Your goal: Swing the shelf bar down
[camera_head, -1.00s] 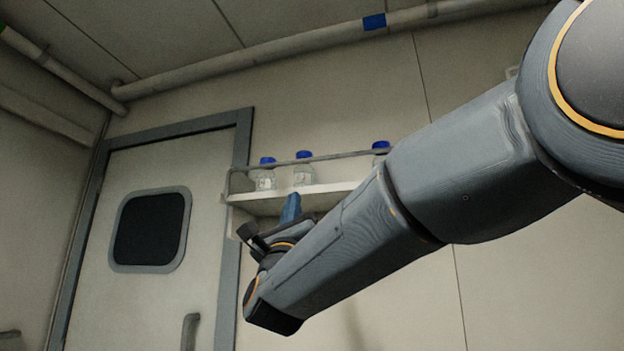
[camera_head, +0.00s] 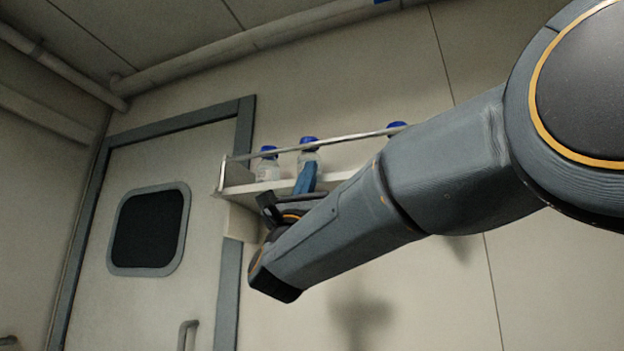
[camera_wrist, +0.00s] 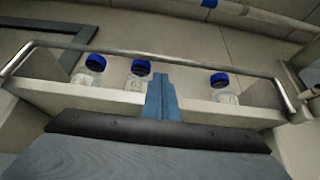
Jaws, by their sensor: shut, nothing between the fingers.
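The metal shelf bar (camera_head: 343,141) runs across the front of the white wall shelf (camera_head: 240,189), in front of the upper parts of the bottles. In the wrist view the bar (camera_wrist: 130,52) spans the full width of the shelf, with bent ends at both sides. My gripper (camera_head: 306,177) is shut and empty, its blue fingers pointing up in front of the shelf. In the wrist view the gripper fingers (camera_wrist: 162,92) stand before the shelf edge, their tips a little below the bar. I cannot tell whether they touch it. My arm hides the right part of the shelf.
Blue-capped bottles stand on the shelf: a left one (camera_wrist: 89,70), a middle one (camera_wrist: 138,75) close behind my fingers, and a right one (camera_wrist: 222,87). A door (camera_head: 150,230) with a dark window is left of the shelf. A pipe (camera_head: 230,47) runs above.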

